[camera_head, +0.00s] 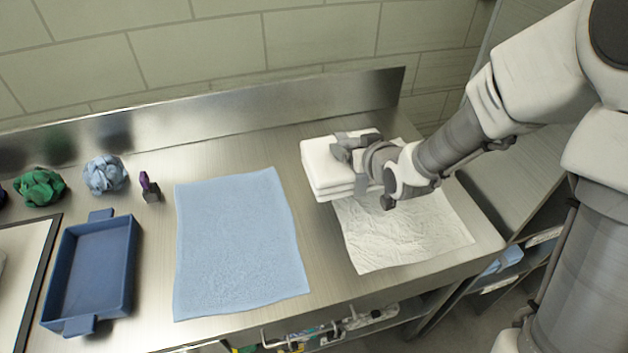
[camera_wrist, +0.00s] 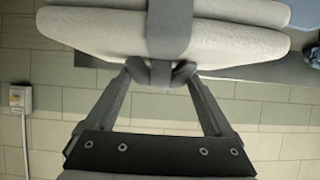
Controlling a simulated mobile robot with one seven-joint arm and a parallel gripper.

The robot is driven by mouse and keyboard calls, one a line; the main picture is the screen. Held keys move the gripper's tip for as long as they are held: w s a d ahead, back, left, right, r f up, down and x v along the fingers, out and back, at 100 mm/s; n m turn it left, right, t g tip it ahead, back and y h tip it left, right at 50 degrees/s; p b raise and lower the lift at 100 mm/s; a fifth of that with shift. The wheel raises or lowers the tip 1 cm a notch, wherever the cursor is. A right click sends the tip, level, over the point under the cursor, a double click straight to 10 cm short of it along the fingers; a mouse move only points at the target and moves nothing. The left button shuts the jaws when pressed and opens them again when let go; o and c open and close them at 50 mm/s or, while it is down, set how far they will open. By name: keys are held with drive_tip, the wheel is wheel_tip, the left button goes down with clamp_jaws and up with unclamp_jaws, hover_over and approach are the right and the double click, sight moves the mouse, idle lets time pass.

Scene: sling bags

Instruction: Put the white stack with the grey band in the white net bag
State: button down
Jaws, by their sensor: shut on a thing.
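The white stack with the grey band (camera_head: 324,168) is at the back right of the steel counter in the head view. My gripper (camera_head: 346,150) is shut on it. In the wrist view my gripper's fingers (camera_wrist: 160,78) close on the grey band of the white stack (camera_wrist: 95,30), which fills the top of the picture. The stack seems to be held above the counter; its exact height I cannot tell. No bag in plain net form shows; a white crinkled cloth (camera_head: 410,232) lies flat below and right of the stack, partly hidden by my arm.
A light blue towel (camera_head: 238,245) lies flat left of the stack. Further left are a blue tray (camera_head: 92,272), a green bundle (camera_head: 40,187), a blue bundle (camera_head: 105,174) and a small purple-topped item (camera_head: 149,186). A steel backsplash (camera_head: 220,122) runs along the back.

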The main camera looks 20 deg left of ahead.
sight(315, 165)
drive_tip(key=s+a+f, duration=0.1)
drive_tip(key=a, duration=0.1)
drive_tip(key=a+f, duration=0.2)
drive_tip(key=a, duration=0.1)
drive_tip(key=s+a+f, duration=0.1)
drive_tip(key=a+f, duration=0.1)
drive_tip(key=shift+s+a, duration=0.3)
drive_tip(key=shift+s, duration=0.05)
drive_tip(key=shift+f, duration=1.85)
drive_tip(key=shift+s+d+f+b, duration=0.1)
drive_tip(key=shift+f+b, duration=0.35)
drive_tip(key=shift+b, duration=0.1)
